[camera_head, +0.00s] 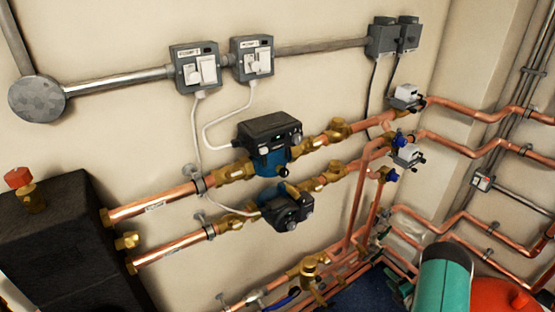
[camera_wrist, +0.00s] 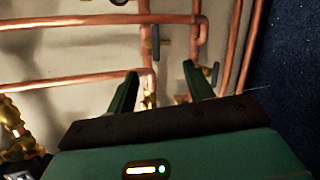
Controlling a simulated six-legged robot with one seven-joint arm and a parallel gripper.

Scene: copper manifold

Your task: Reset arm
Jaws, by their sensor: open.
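My gripper (camera_wrist: 160,85) shows in the wrist view with its two dark green fingers spread apart. No object is between the fingers. Behind them are copper pipes (camera_wrist: 95,22) and a brass fitting, close to the wall; I cannot tell the exact distance. In the head view, a green rounded part of my arm shows at the bottom right. My fingers cannot be made out in that view.
Two pumps, an upper one (camera_head: 268,145) and a lower one (camera_head: 287,207), sit on copper pipes along the wall. Grey switch boxes (camera_head: 195,68) hang above. A black block (camera_head: 60,240) stands at left. A red rounded object (camera_head: 497,296) is at bottom right.

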